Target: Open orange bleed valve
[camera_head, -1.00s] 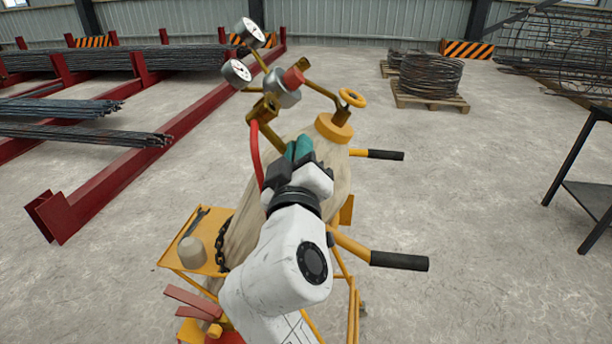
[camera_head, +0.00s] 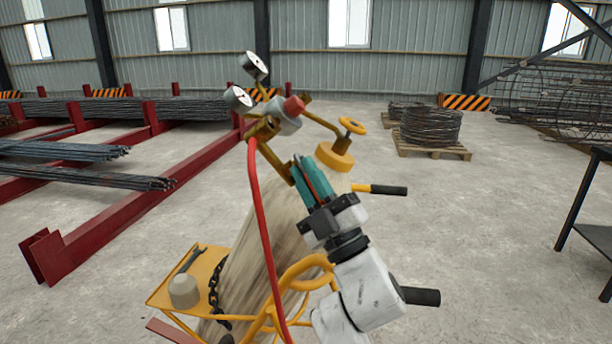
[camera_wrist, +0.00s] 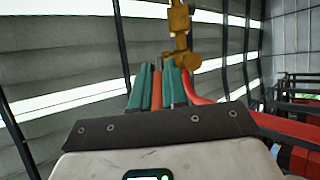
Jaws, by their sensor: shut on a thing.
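My gripper (camera_head: 309,184) has teal fingers and is beside the brass pipework above the beige cylinder (camera_head: 250,260). Its fingers are close together on a thin orange strip (camera_head: 307,174), which looks like the lever of the orange bleed valve. In the wrist view the orange strip (camera_wrist: 157,88) stands upright between the teal fingers of my gripper (camera_wrist: 158,85). A brass fitting (camera_wrist: 180,38) rises just beyond the fingertips. The valve's body is mostly hidden, so I cannot tell how far it is turned.
The regulator (camera_head: 284,118) with two gauges (camera_head: 238,99) and a yellow handwheel (camera_head: 351,126) stand above my gripper. A red hose (camera_head: 263,220) hangs left of it. A yellow trolley shelf (camera_head: 200,270) is lower left. Floor at right is clear up to a dark table (camera_head: 592,238).

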